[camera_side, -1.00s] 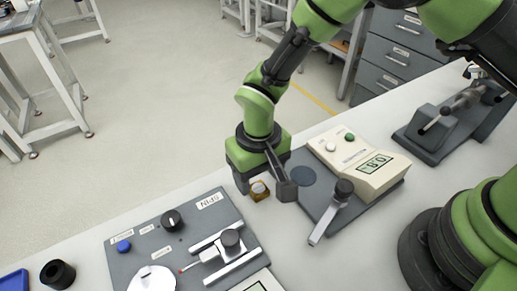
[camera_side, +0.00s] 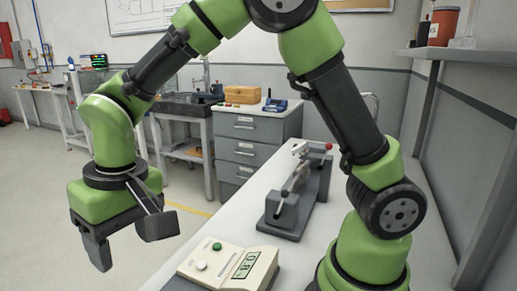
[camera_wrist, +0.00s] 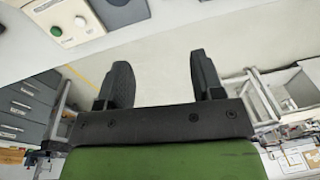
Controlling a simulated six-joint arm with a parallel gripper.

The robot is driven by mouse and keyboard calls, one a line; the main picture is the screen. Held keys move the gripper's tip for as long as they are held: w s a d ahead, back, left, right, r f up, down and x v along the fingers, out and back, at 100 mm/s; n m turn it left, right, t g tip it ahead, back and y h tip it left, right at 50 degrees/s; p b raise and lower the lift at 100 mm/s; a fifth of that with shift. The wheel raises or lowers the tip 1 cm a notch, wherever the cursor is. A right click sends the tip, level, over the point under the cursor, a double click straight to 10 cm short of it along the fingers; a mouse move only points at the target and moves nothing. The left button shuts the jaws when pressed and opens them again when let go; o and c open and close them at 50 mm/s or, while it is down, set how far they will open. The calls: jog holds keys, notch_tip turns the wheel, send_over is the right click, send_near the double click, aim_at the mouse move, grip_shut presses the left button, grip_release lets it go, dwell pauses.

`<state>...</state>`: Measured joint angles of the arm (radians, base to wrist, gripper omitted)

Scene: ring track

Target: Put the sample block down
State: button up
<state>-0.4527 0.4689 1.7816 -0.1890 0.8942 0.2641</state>
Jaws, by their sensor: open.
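My gripper (camera_side: 128,243) is open at the left of the side view, with its two dark fingers spread and nothing visible between them. The wrist view also shows the gripper (camera_wrist: 160,70) with its fingers apart and empty. The sample block is not visible in either current view.
A cream instrument (camera_side: 232,264) with green and white buttons and a display sits on the white bench (camera_side: 258,224). A dark clamp-like fixture (camera_side: 298,198) stands behind it. Grey drawers (camera_side: 247,143) stand beyond the bench.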

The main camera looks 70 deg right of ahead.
jog(key=s+d+r+m+t+y, duration=0.1)
jog(key=s+d+r+m+t, duration=0.15)
jog(key=s+d+r, duration=0.55)
jog(key=s+d+r+t, duration=0.3)
jog(key=s+d, duration=0.1)
jog(key=s, duration=0.3)
jog(key=shift+s+d+r+m+t, duration=0.15)
jog(key=shift+r+m+t, duration=0.1)
jog(key=shift+m+t, duration=0.1)
